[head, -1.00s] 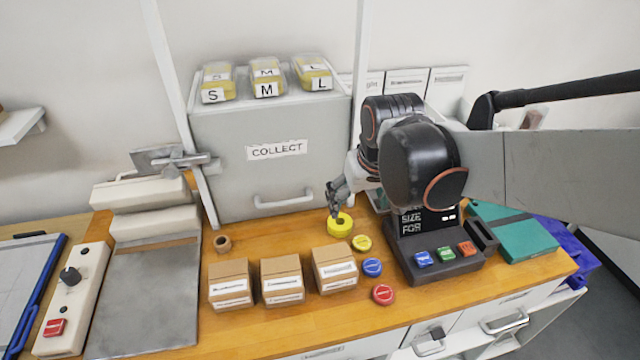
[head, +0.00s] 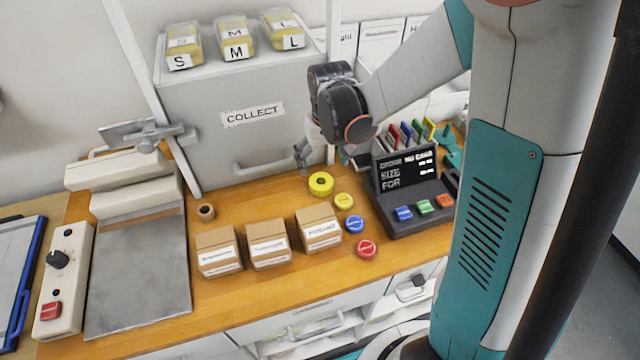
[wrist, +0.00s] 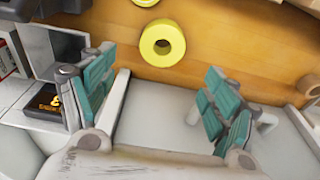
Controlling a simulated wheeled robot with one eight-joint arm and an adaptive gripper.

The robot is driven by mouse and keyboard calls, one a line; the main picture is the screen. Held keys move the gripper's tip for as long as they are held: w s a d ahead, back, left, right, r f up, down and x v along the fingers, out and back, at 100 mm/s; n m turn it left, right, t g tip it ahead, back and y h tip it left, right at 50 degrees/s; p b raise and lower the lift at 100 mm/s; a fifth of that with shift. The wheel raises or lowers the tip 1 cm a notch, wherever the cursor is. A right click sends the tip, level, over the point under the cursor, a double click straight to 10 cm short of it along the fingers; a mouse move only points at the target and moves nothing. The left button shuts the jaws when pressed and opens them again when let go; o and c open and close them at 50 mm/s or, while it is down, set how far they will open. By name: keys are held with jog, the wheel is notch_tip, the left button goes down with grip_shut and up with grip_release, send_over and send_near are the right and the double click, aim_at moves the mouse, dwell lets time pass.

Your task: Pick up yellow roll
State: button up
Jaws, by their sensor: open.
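The yellow roll (head: 321,184) lies flat on the wooden counter, behind the yellow round button and in front of the grey COLLECT box. In the wrist view the yellow roll (wrist: 162,43) shows its round hole, beyond the fingertips and between their lines. My gripper (head: 318,152) is above and just behind the roll in the head view, apart from it. In the wrist view my gripper (wrist: 155,85) has its two teal-padded fingers spread wide with nothing between them.
Yellow, blue and red round buttons (head: 366,250) lie in front of the roll. Several cardboard boxes (head: 268,252) stand to the front left. The dark console (head: 412,200) is close on the right. A small brown roll (head: 206,212) lies farther left. The COLLECT box (head: 240,125) stands behind.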

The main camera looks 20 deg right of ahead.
aim_at(322, 178)
jog(key=shift+w+f+b, duration=0.15)
jog(key=shift+f+b, duration=0.45)
jog(key=shift+f, duration=1.35)
jog(key=shift+w+f+b, duration=0.1)
jog(key=shift+f+b, duration=0.45)
jog(key=shift+f, duration=1.4)
jog(key=c, duration=1.2)
